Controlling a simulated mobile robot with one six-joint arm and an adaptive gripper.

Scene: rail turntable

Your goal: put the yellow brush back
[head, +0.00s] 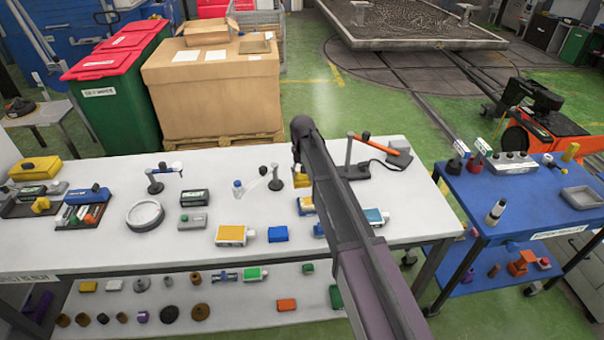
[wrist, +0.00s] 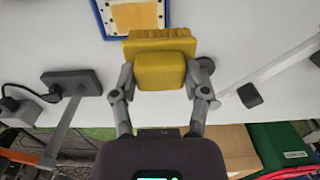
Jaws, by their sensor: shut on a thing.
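The yellow brush (wrist: 160,70) is between the fingers of my gripper (wrist: 161,82) in the wrist view. Its ribbed, darker yellow edge (wrist: 160,42) points to the top of that picture. My gripper is shut on its block-like body. In the head view the yellow brush (head: 301,171) shows partly beside my dark arm, over the far middle of the white bench (head: 340,235). My arm hides part of it there, and I cannot tell its height above the bench. A blue-edged piece with a yellow square (wrist: 133,15) lies just beyond the bristles in the wrist view.
A grey stand (head: 276,180) is left of the brush, and an orange-tipped stand (head: 350,155) is right. White-and-yellow boxes (head: 231,235) and a blue block (head: 278,234) lie nearer. A round grey dish (head: 145,214) and filled trays stand left. A blue cart (head: 530,195) is right.

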